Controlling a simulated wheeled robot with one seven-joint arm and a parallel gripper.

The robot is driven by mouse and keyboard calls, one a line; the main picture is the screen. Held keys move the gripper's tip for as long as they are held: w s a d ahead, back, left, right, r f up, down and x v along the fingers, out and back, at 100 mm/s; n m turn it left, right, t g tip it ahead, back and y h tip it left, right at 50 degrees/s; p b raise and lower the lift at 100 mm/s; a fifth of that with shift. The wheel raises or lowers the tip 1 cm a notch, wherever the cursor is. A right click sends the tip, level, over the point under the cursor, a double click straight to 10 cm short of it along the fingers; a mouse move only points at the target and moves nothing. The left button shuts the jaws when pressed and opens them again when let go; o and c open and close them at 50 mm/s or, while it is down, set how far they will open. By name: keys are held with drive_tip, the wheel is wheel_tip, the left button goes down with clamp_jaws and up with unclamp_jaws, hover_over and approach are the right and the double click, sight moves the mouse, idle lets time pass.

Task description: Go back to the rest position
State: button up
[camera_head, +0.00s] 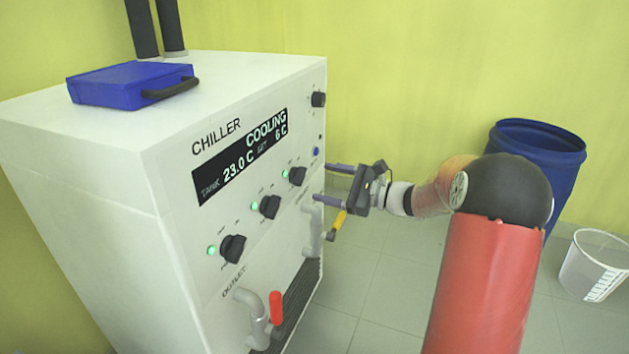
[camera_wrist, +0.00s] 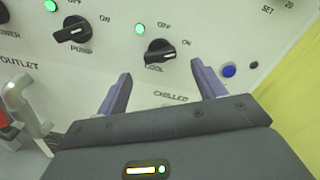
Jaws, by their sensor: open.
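My gripper (camera_head: 332,183) is open and empty in front of the right part of the white chiller's (camera_head: 110,200) front panel. In the wrist view its two purple fingers (camera_wrist: 160,90) stand apart. The black cool knob (camera_wrist: 160,50) shows just beyond the gap between them, and I see no finger touching it. The pump knob (camera_wrist: 73,30) is to its left, and a blue button (camera_wrist: 229,71) is to the right of the right finger. Green lights glow above both knobs. The chiller display (camera_head: 240,155) reads "COOLING", 23.0 C and 6 C.
A blue case (camera_head: 125,82) lies on top of the chiller. A red-handled valve (camera_head: 276,308) and a yellow-handled valve (camera_head: 338,222) stick out below the knobs. A blue barrel (camera_head: 560,155) and a white bucket (camera_head: 595,265) stand on the right. Open tiled floor lies between.

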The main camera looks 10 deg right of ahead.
drive_tip(key=shift+v, duration=0.8)
drive_tip(key=s+a+n+g+h, duration=0.35)
drive_tip(key=s+a+n, duration=0.2)
drive_tip(key=s, duration=0.35)
drive_tip(key=s+a+n+g+h, duration=0.3)
drive_tip(key=s+a+n+g, duration=0.15)
drive_tip(key=s+a, duration=0.35)
drive_tip(key=s+d+n+t+h, duration=0.1)
drive_tip(key=s+d+n+h, duration=0.2)
drive_tip(key=s, duration=0.5)
drive_tip(key=s+d+n+t+h, duration=0.2)
drive_tip(key=s+d+n+h, duration=0.2)
drive_tip(key=s, duration=0.4)
drive_tip(key=shift+s+d+f+n+h, duration=0.2)
drive_tip(key=shift+n+h, duration=0.35)
drive_tip(key=shift+n, duration=0.65)
